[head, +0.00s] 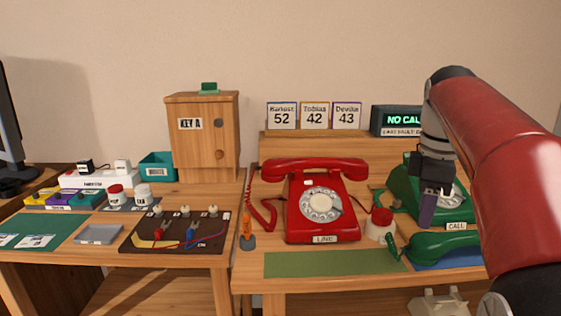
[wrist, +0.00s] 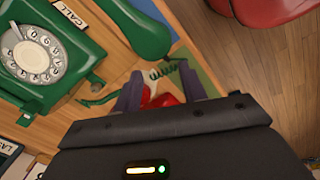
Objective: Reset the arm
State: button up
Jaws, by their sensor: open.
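My gripper (head: 427,215) hangs in front of the green dial phone (head: 402,190) on the right of the desk, fingers pointing down. In the wrist view its two fingers (wrist: 158,92) are apart, with a red object partly showing between and beyond them; I see nothing held. The arm rises from the right edge and hides part of the green phone. The green phone's dial shows in the wrist view (wrist: 32,57). Its green handset (head: 440,245) lies off the cradle, in front of the phone. The red phone (head: 300,220) has its handset on its cradle.
A red-topped white button (head: 380,222) stands between the phones. A green mat (head: 330,264) lies in front of the red phone. A display (head: 396,121) and number cards (head: 314,115) stand behind. A wooden cabinet (head: 203,155) and cable board (head: 135,243) are left.

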jog(key=s+a+f+m+t, duration=0.2)
jog(key=s+a+f+m, duration=0.3)
jog(key=s+f, duration=0.3)
jog(key=s+a+f+m+t, duration=0.2)
jog(key=s+a+f+m, duration=0.4)
jog(key=s+f, duration=0.3)
jog(key=shift+s+f+m+t, duration=0.3)
jog(key=shift+s+m+t, duration=0.15)
jog(key=shift+m, duration=0.45)
dwell(0.5)
